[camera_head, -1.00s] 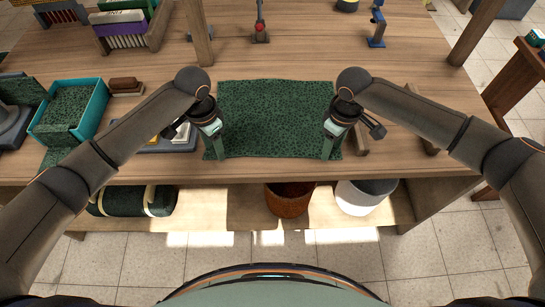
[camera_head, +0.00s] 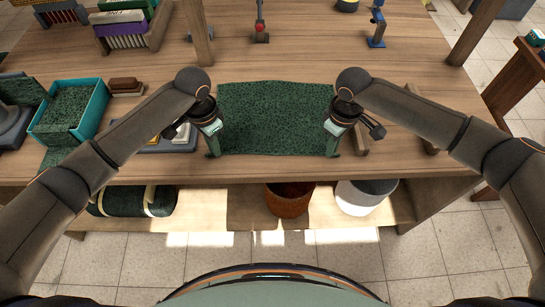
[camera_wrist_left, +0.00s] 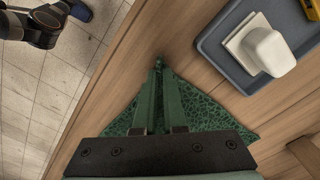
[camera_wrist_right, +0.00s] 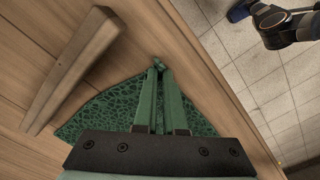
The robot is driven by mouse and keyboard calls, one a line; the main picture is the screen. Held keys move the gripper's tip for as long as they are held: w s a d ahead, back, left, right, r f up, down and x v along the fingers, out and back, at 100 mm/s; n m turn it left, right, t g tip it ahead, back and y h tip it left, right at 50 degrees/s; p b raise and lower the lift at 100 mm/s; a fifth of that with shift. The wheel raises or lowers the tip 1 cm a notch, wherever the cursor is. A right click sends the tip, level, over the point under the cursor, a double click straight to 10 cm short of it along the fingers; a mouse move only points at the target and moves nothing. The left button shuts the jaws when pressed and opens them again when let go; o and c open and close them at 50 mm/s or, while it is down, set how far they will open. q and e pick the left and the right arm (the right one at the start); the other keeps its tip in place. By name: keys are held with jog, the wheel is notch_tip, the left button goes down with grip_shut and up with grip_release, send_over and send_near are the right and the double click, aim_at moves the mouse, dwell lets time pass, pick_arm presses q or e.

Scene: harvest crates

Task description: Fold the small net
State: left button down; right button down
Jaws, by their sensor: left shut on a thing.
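The small net (camera_head: 272,118), dark green with a mesh pattern, lies spread flat on the wooden table in the head view. My left gripper (camera_head: 213,155) is shut on its near left corner. In the left wrist view, a bit of net (camera_wrist_left: 205,105) bunches at the closed fingertips (camera_wrist_left: 158,62). My right gripper (camera_head: 332,155) is at the near right corner. In the right wrist view, its fingers (camera_wrist_right: 158,66) are together with a tuft of net (camera_wrist_right: 95,110) pinched at the tips. The net's far edge lies free.
A grey tray (camera_wrist_left: 232,72) with a white block (camera_wrist_left: 268,48) sits left of the net. A wooden bar (camera_wrist_right: 75,65) lies close on its right. A teal crate (camera_head: 98,105) stands further left. The table beyond the net is clear up to the post (camera_head: 198,35).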

pick_arm(q)
jog(key=shift+a, duration=0.1)
pick_arm(e)
jog(key=shift+d, duration=0.15)
dwell(0.5)
